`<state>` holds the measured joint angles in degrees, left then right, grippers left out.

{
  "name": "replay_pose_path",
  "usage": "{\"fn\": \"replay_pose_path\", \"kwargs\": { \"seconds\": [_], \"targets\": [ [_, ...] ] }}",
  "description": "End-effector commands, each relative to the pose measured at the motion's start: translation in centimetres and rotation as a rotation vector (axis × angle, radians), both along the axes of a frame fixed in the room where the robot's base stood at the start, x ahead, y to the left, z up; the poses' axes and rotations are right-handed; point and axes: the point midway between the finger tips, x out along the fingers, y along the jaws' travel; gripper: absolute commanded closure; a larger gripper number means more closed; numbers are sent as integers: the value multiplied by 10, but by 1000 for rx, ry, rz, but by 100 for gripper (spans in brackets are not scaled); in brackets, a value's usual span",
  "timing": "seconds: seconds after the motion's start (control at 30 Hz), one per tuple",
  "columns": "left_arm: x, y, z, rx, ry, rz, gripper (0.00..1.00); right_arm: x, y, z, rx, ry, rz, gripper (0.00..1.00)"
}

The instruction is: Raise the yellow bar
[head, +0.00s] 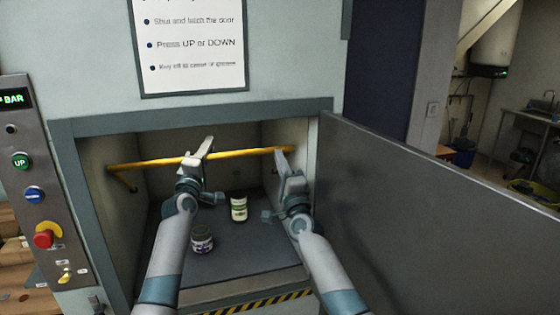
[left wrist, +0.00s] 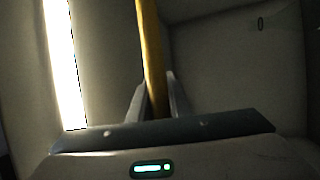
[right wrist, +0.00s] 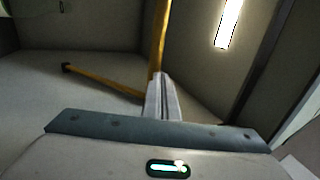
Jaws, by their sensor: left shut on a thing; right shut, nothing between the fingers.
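The yellow bar (head: 238,155) runs across the opening of a wall compartment, with a bent arm at its left end. It also shows in the left wrist view (left wrist: 153,60) and the right wrist view (right wrist: 161,35). My left gripper (head: 200,152) is shut on the bar left of its middle; its fingers stand either side of it. My right gripper (head: 280,155) is shut and empty by the bar's right end. In the right wrist view the bar passes beyond the closed fingertips; I cannot tell whether they touch it.
Two jars, one white-green (head: 239,209) and one dark (head: 201,240), stand on the compartment floor (head: 228,271) below the bar. The grey door (head: 430,210) is swung open to the right. A control panel (head: 38,200) with UP button is at left. A striped sill (head: 262,302) edges the front.

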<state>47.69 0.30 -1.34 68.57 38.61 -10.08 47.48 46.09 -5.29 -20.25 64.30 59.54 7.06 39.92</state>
Motion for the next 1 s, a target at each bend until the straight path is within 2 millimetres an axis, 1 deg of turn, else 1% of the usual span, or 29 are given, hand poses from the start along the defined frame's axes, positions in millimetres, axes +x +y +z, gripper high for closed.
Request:
{"fn": "replay_pose_path", "kwargs": {
  "seconds": [0.03,0.23,0.43,0.67,0.7,0.77,1.0],
  "targets": [
    [2,2,-13,2,21,2,100,0,0,-1,0,0,0,100],
    [2,2,-13,2,21,2,100,1,0,0,0,-1,0,100],
    [2,2,-14,3,21,1,100,9,3,14,0,-1,0,100],
    [2,0,-14,2,21,-1,100,10,2,16,0,-2,-1,100],
    [2,0,-14,3,21,-2,78,10,2,16,0,-2,-2,100],
    [2,0,-13,3,20,-2,64,10,2,17,1,-3,-2,100],
    [1,0,-11,1,16,-1,64,10,3,13,-1,3,0,100]
  ]
}}
